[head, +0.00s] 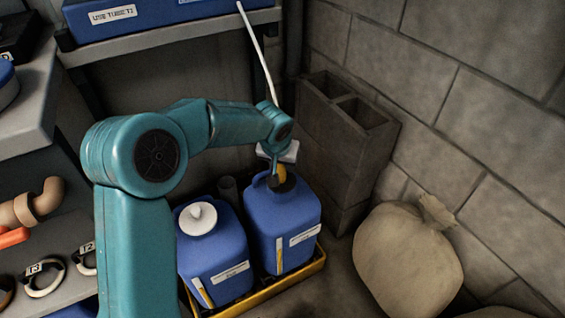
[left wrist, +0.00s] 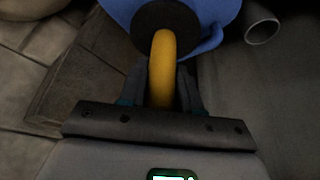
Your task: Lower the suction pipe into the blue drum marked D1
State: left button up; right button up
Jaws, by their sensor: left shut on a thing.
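Two blue drums stand side by side, the right one (head: 290,218) and the left one (head: 212,252), which has a white cap (head: 198,218). Their front labels are too small to read, so I cannot tell which is D1. My left gripper (head: 276,164) is above the right drum, shut on a yellow bent pipe piece (head: 281,173), apparently the top of the suction pipe. In the left wrist view, the yellow piece (left wrist: 162,62) sits between the fingers (left wrist: 161,90) and meets a dark round cap or opening (left wrist: 148,20) on the drum. Anything below is hidden. My right gripper is not in view.
The drums stand in a yellow-rimmed tray (head: 312,268). A grey tube (head: 228,190) stands behind them. Hollow blocks (head: 345,150) and a tan sack (head: 405,262) are on the right. A shelf (head: 170,37) with a blue bin is above; a thin white rod (head: 257,50) slants behind my wrist.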

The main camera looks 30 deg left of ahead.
pick_arm(q)
jog(key=shift+f+b, duration=0.25)
jog(key=shift+b, duration=0.1)
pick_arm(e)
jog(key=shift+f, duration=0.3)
pick_arm(q)
jog(key=o, duration=1.1)
